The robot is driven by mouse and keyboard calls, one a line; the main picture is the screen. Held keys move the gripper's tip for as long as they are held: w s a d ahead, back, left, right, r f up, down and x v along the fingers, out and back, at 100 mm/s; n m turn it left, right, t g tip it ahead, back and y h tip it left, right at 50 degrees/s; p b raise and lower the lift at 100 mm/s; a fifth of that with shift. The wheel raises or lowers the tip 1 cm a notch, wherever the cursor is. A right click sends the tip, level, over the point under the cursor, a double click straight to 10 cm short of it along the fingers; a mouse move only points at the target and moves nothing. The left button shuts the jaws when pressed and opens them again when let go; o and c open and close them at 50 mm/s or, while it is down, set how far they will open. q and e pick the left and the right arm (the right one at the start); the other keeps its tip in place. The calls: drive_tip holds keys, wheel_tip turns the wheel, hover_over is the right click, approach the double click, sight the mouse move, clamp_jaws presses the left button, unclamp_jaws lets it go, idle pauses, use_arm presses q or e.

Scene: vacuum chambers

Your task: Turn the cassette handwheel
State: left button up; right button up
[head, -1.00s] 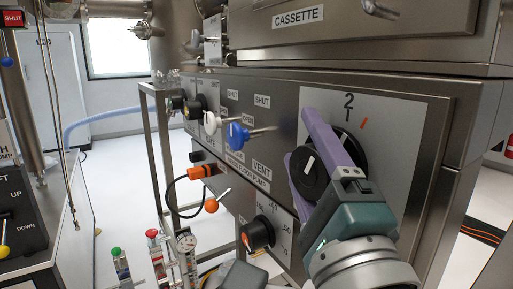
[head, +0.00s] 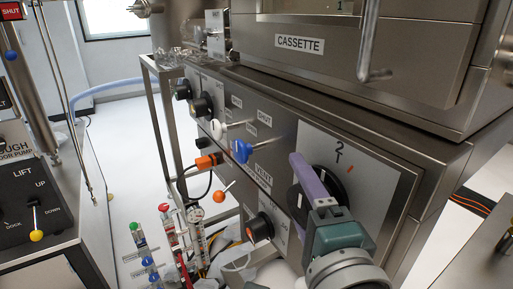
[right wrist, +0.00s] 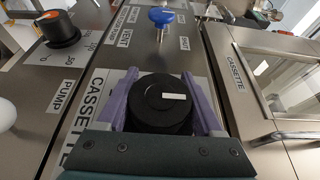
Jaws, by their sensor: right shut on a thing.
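The cassette handwheel (head: 333,184) is a round black knob with a white mark, on a light plate of the metal panel. A "2" with a black tick and a small red mark stands above it. My right gripper (head: 305,186) has purple fingers and is shut on the handwheel. In the right wrist view the fingers flank the knob (right wrist: 160,102) on both sides, and its white mark faces the camera. The near finger hides part of the knob in the head view. My left gripper is not in view.
Blue (head: 241,151) and white (head: 217,129) knobs stick out of the panel to the left. The black pump dial (head: 260,229) and an orange-ball lever (head: 219,196) are lower. The cassette chamber (head: 350,58), with a bar handle (head: 370,45), is above. A lift console (head: 38,210) stands at left.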

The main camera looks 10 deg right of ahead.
drive_tip(key=shift+d+f, duration=0.1)
drive_tip(key=shift+d, duration=0.1)
drive_tip(key=o, duration=1.1)
drive_tip(key=shift+o, duration=1.3)
drive_tip(key=shift+s, duration=0.5)
drive_tip(key=s, duration=0.9)
drive_tip(key=shift+a, duration=0.2)
